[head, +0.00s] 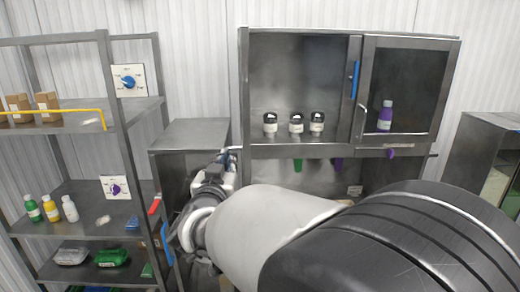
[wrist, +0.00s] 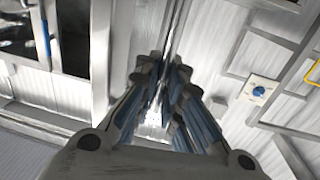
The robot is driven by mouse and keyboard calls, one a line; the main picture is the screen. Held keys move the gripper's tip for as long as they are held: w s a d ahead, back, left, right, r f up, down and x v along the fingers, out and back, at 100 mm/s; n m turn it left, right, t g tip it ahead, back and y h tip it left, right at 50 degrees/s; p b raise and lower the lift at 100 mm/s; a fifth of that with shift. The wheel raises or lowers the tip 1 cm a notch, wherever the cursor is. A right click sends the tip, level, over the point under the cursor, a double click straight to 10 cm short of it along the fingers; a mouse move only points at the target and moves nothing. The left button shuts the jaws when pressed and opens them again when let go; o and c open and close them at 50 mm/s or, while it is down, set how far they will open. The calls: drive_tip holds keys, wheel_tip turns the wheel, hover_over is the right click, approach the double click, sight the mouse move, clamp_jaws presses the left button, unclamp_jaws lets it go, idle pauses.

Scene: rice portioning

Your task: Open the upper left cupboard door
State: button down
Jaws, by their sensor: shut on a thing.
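The upper cupboard (head: 300,33) stands against the back wall. Its left compartment is uncovered and its inside shows. The upper left door (head: 243,95) appears swung out, seen nearly edge-on at the cupboard's left side. My gripper (head: 229,156) is at the lower left corner of the cupboard, partly hidden by my arm. In the wrist view my gripper (wrist: 158,112) has its fingers close together around a thin edge, which looks like the door's. The exact contact is hidden between the fingers.
Three dark-lidded jars (head: 296,123) stand in the left compartment. A shelf rack (head: 104,75) stands at left, and a metal cabinet (head: 190,133) below the cupboard's left.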

drive_tip(key=shift+m+h, duration=0.5)
drive_tip(key=shift+h, duration=0.4)
drive_tip(key=shift+a+f+p, duration=0.15)
drive_tip(key=shift+a+p, duration=0.5)
drive_tip(key=shift+a, duration=0.4)
drive_tip(key=shift+a+f+p, duration=0.1)
drive_tip(key=shift+a+p, duration=0.5)
drive_tip(key=shift+a, duration=0.4)
drive_tip(key=c, duration=2.1)
unclamp_jaws()
drive_tip(key=shift+c, duration=0.2)
drive_tip(key=shift+o, duration=0.9)
drive_tip(key=shift+s+r, duration=0.15)
drive_tip(key=shift+s, duration=0.1)
drive_tip(key=shift+w+r, duration=0.1)
drive_tip(key=s+a, duration=0.1)
drive_tip(key=s, duration=1.1)
drive_tip(key=shift+a, duration=0.3)
